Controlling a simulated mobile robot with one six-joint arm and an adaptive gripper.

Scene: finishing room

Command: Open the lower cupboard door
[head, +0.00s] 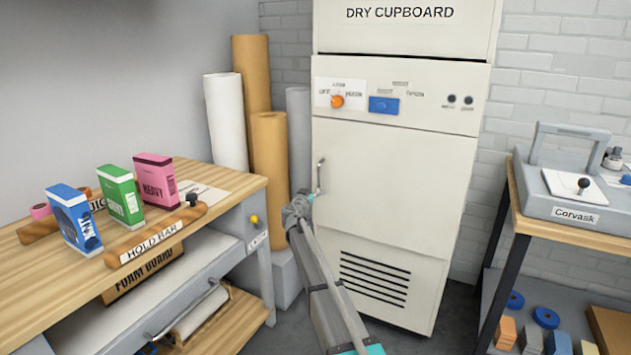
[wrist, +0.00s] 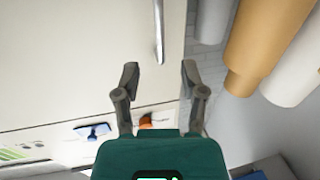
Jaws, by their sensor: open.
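The white dry cupboard has a lower door (head: 395,190), which looks shut. Its vertical metal bar handle (head: 320,176) is at the door's left edge. My gripper (head: 300,203) is just below and in front of the handle in the head view; its fingers are hard to make out there. In the wrist view, which is turned upside down, my gripper (wrist: 160,72) is open with nothing between its fingers. The handle (wrist: 158,32) shows beyond the fingertips, in line with the gap between them. The door (wrist: 75,60) fills the left of that view.
Above the door is a panel with an orange knob (head: 337,101) and a blue switch (head: 384,105). Brown rolls (head: 270,150) and a white roll (head: 226,120) stand left of the cupboard. A wooden workbench (head: 225,185) is at left, a table with a grey machine (head: 570,180) at right.

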